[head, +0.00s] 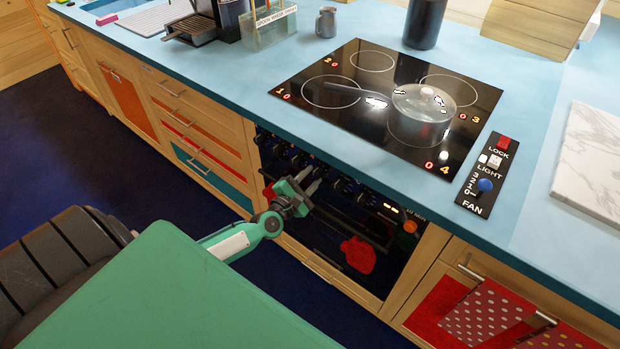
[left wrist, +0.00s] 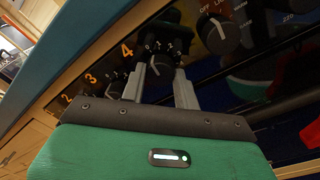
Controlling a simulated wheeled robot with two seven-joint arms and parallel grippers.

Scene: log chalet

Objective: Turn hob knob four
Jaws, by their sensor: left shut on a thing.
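In the left wrist view the dark hob knob four (left wrist: 160,68), with an orange 4 printed beside it, sits between the two grey fingers of my left gripper (left wrist: 160,90). The fingers are shut on its sides. A pale pointer line and small white numbers show on and around the knob. In the head view my left gripper (head: 308,186) reaches the row of knobs on the oven front, and the held knob is hard to make out there. The hob (head: 330,117) shows a red 0 beside the 4. My right gripper is in neither view.
A lidded pot (head: 418,125) stands on the hob's right side. A fan panel (head: 484,175) with a blue knob lies to its right. Other knobs flank the held one, including a large oven knob (left wrist: 220,35). The blue worktop edge (left wrist: 90,40) overhangs the knobs.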

